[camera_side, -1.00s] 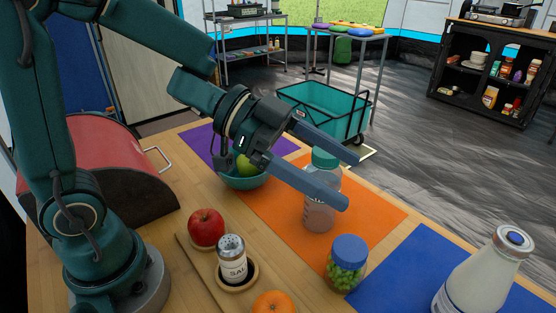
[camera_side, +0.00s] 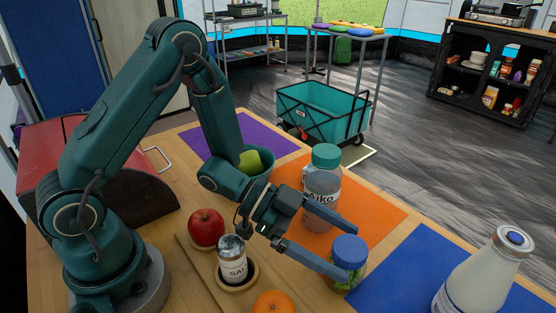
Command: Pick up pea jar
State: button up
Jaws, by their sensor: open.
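The pea jar (camera_side: 347,262) is a small clear jar with a blue lid and green peas inside. It stands upright at the front of the orange mat (camera_side: 385,212), near the blue mat. My gripper (camera_side: 340,252) is open. One finger lies in front of the jar at its left, and the other passes behind it. The fingertips are at about the height of the lid and upper jar. I cannot tell whether either finger touches it. Part of the jar's body is hidden by the near finger.
A bottle with a teal lid (camera_side: 325,162) stands just behind my gripper. A milk bottle (camera_side: 478,280) stands on the blue mat (camera_side: 408,270) at right. A salt shaker (camera_side: 232,262), a red apple (camera_side: 206,227) and an orange (camera_side: 273,303) are at left. A bowl (camera_side: 262,165) holds green fruit.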

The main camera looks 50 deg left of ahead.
jog(key=shift+x, duration=1.45)
grip_shut()
jog(key=shift+r, duration=0.2)
